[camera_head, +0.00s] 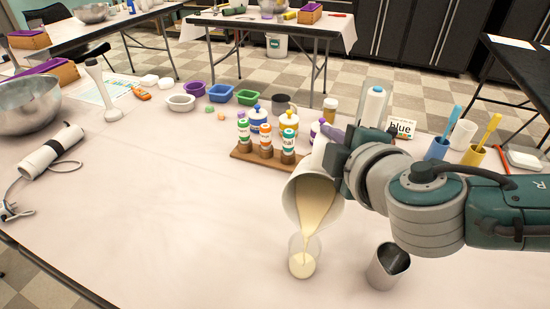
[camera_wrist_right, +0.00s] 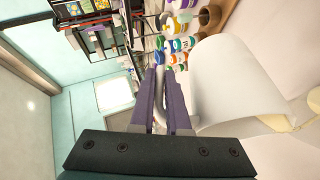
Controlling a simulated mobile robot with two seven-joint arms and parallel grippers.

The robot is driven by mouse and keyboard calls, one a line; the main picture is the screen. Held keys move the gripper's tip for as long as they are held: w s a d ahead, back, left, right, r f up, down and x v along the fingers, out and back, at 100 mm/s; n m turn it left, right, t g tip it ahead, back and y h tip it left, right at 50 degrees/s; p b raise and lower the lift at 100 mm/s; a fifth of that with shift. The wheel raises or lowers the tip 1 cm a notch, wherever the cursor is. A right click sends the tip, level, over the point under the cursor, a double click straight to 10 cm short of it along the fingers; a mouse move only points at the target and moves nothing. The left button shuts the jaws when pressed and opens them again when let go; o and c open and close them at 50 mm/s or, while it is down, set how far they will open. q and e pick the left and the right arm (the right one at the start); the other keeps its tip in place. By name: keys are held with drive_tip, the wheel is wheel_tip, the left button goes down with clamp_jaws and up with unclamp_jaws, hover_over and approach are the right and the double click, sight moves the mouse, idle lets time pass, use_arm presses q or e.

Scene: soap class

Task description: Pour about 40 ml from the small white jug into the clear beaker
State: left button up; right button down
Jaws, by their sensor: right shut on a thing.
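The small white jug (camera_head: 313,190) is tilted steeply in the head view, its mouth facing down and toward the viewer. Cream liquid fills its mouth and runs in a thin stream into the clear beaker (camera_head: 302,258). The beaker stands upright on the table under the lip, with cream liquid in its lower part. My right gripper (camera_head: 333,137) is shut on the jug at its upper right. In the right wrist view the purple fingers (camera_wrist_right: 165,92) close on the handle beside the white jug body (camera_wrist_right: 232,85). My left gripper is in neither view.
A metal cup (camera_head: 388,267) stands right of the beaker. A wooden rack (camera_head: 269,157) of small bottles is behind the jug. Colored bowls, a blue cup and a yellow cup stand farther back.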

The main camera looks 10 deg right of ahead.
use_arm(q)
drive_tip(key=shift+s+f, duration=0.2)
use_arm(e)
drive_tip(key=shift+s+a+r, duration=0.1)
drive_tip(key=shift+r, duration=0.1)
use_arm(q)
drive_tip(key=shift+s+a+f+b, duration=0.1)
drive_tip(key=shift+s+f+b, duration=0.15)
drive_tip(key=shift+b, duration=0.1)
use_arm(e)
drive_tip(key=shift+s+r+t, duration=0.2)
drive_tip(key=shift+t, duration=0.1)
